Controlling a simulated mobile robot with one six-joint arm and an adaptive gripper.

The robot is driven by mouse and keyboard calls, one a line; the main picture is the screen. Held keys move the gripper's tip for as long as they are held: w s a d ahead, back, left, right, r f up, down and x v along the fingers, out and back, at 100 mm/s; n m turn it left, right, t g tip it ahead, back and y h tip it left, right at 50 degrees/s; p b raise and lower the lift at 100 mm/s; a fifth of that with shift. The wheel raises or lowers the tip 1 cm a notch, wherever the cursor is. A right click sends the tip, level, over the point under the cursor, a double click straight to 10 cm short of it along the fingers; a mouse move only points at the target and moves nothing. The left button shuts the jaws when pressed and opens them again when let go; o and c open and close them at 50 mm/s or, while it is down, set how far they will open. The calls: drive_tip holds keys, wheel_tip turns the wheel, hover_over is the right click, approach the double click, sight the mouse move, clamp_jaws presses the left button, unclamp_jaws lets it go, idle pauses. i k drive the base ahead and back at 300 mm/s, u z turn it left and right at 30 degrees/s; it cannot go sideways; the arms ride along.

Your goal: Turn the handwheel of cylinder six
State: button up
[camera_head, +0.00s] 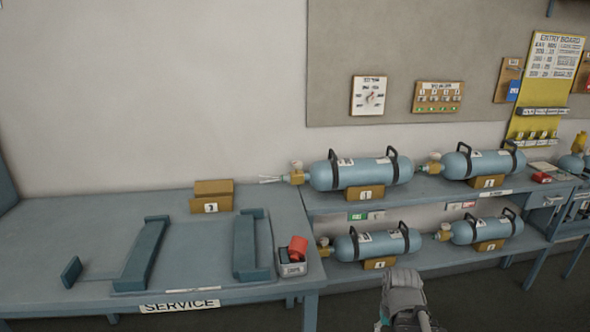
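Several blue cylinders with black handles lie on a two-level rack. The upper left cylinder (361,173) and upper right cylinder (483,163) lie above the lower left cylinder (377,244) and lower right cylinder (487,230). Each has a brass valve at its left end and a numbered tan block below. The numbers are too small to read surely, so I cannot tell which is cylinder six. Another blue body with a yellow top (578,147) is cut off at the right edge. A grey part of my arm shows at the bottom; my gripper's fingers are not visible.
The service bench (70,235) at left holds an empty cradle (140,255), a numbered tan block (212,196) and a small bin (292,268) with a red item. A yellow entry board (545,85) stands at the right. Dark floor shows in front of the rack.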

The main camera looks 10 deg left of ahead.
sight(296, 165)
drive_tip(key=k, duration=1.15)
drive_tip(key=z, duration=0.4)
drive_tip(key=i, duration=0.85)
drive_tip(key=z, duration=0.6)
drive_tip(key=i, duration=1.2)
drive_tip(key=u, duration=0.6)
drive_tip(key=i, duration=0.4)
drive_tip(key=u, duration=0.5)
